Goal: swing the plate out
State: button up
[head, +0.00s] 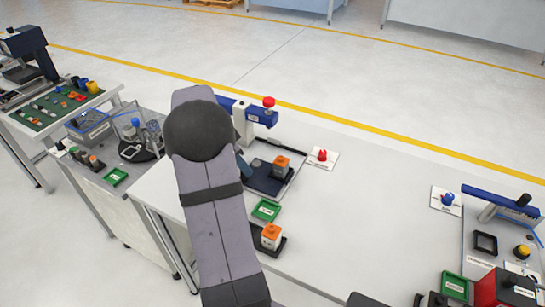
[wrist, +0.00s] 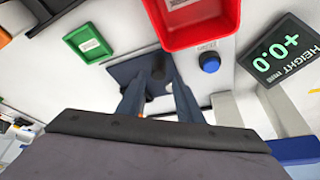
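In the wrist view a dark blue-grey plate (wrist: 122,71) lies below my gripper. A dark upright post (wrist: 158,66) stands at the plate. My gripper (wrist: 159,82) has its two blue-grey fingers apart, one on each side of the post as seen from here; I see no clear contact. In the head view my arm hides most of my gripper. A dark blue flat plate (head: 262,181) shows just right of my arm there, with an orange-topped block (head: 281,166) over it. I cannot tell for sure that both views show the same plate.
In the wrist view a red bin (wrist: 195,38), a blue button (wrist: 209,62) and a height display reading +0.0 (wrist: 276,50) stand close by. A green tray (wrist: 89,45) is on the left. In the head view, the white table's middle (head: 365,215) is clear.

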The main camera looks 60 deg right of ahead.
jog(key=shift+r+p, duration=1.55)
jog(key=shift+r, duration=1.1)
